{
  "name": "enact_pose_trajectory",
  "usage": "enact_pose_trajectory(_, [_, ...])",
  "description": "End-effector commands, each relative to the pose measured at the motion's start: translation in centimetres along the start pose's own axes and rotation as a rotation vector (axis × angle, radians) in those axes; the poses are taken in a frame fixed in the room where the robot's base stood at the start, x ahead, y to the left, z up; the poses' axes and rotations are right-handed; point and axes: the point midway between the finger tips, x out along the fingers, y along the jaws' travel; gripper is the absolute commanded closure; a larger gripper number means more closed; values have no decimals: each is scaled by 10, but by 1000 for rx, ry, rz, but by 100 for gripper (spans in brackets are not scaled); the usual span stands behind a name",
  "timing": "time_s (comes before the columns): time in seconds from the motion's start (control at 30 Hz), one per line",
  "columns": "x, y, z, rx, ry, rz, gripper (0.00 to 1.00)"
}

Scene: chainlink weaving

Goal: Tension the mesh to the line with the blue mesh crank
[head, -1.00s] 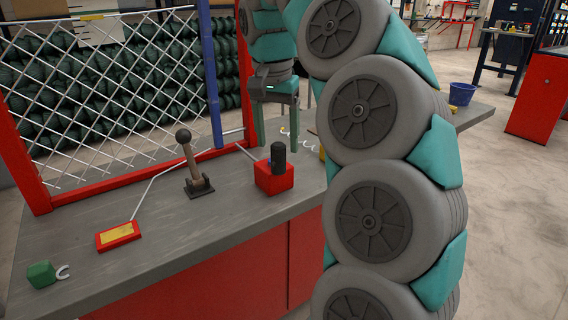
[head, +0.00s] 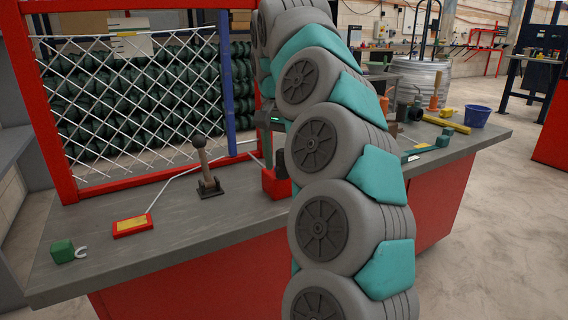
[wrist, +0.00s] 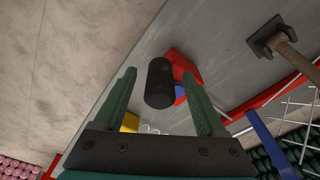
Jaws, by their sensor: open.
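The blue mesh crank shows in the wrist view as a black cylindrical handle (wrist: 160,83) with a bit of blue hub (wrist: 180,95) beside a red block (wrist: 186,64). My gripper (wrist: 160,74) is open, one finger on each side of the handle in that picture; I cannot tell whether they touch it. In the head view my arm hides most of the handle, and the red block (head: 273,184) is partly covered. The silver mesh (head: 130,105) hangs in a red frame (head: 48,130), with a blue post (head: 227,90) at its right.
A lever (head: 206,168) stands on the grey bench (head: 180,222), left of the red block. A red plate with a yellow face (head: 132,225) and a green block (head: 62,251) lie farther left. A pale marked board (head: 131,42) shows at the mesh's top. Tools lie at the right.

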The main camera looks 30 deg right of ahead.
Motion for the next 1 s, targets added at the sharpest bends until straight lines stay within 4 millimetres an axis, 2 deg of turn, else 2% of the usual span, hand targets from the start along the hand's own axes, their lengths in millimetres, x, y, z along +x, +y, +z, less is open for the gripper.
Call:
enact_pose_trajectory(0.07, [0,0,0,0,0,0,30])
enact_pose_trajectory(0.7, [0,0,0,0,0,0,100])
enact_pose_trajectory(0.8, [0,0,0,0,0,0,100])
enact_pose_trajectory(0.83, [0,0,0,0,0,0,63])
enact_pose_trajectory(1.0, [0,0,0,0,0,0,82])
